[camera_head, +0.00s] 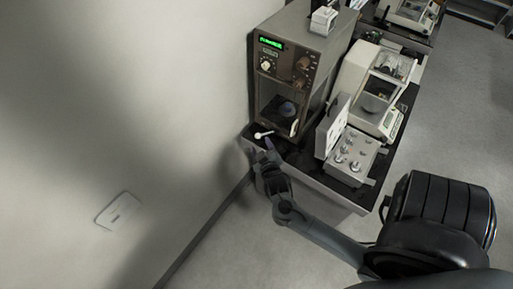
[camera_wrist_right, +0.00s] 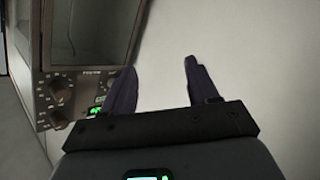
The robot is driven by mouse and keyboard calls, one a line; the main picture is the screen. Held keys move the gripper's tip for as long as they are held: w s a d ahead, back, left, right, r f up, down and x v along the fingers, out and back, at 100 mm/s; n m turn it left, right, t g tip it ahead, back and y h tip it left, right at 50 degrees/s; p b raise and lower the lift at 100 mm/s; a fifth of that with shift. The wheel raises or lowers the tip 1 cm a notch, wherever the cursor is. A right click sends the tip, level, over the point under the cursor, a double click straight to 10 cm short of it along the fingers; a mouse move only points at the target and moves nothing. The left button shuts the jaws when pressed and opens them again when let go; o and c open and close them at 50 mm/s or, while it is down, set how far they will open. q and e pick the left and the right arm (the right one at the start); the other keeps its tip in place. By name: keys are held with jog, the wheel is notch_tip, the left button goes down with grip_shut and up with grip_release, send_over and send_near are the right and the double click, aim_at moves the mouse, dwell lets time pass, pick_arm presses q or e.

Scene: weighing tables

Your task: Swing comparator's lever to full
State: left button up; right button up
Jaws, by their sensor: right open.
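The comparator (camera_head: 317,75) is a tall brown and grey cabinet against the wall, with a green display, knobs and an open chamber. A white lever (camera_head: 263,134) sticks out low at its front left, lying roughly sideways. My right gripper (camera_head: 262,149) is just in front of and below the lever; I cannot tell whether it touches it. In the right wrist view the right gripper (camera_wrist_right: 160,75) is open, with nothing seen between its fingers. The comparator (camera_wrist_right: 92,40) fills the left side there; the lever does not show. My left gripper is out of view.
The comparator stands on a narrow dark-topped table (camera_head: 381,178). To its right are a balance with a glass shield (camera_head: 385,85), an upright white panel (camera_head: 331,126) and a case of metal weights (camera_head: 352,157). The wall (camera_head: 190,110) is close on the left.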

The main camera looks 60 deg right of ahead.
jog(key=d+f+m+g+h+b, duration=0.3)
jog(key=d+f+h+b, duration=0.35)
jog(key=f+b, duration=0.3)
jog(key=m+g+h+b, duration=0.1)
jog(key=m+g+b, duration=0.55)
jog(key=b, duration=1.85)
send_near(256, 143)
notch_tip(256, 143, up, 3)
jog(key=shift+m+t, duration=0.25)
jog(key=shift+t, duration=0.2)
jog(key=d, duration=0.3)
jog(key=d+b, duration=0.1)
jog(key=d, duration=0.2)
jog(key=d+b, duration=0.1)
jog(key=d, duration=0.2)
jog(key=shift+w+r, duration=0.1)
jog(key=shift+w, duration=0.2)
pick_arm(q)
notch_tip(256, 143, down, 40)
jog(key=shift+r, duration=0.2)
pick_arm(e)
jog(key=shift+d, duration=0.6)
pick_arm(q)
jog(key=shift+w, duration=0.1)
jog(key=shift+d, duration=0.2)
pick_arm(e)
grip_shut()
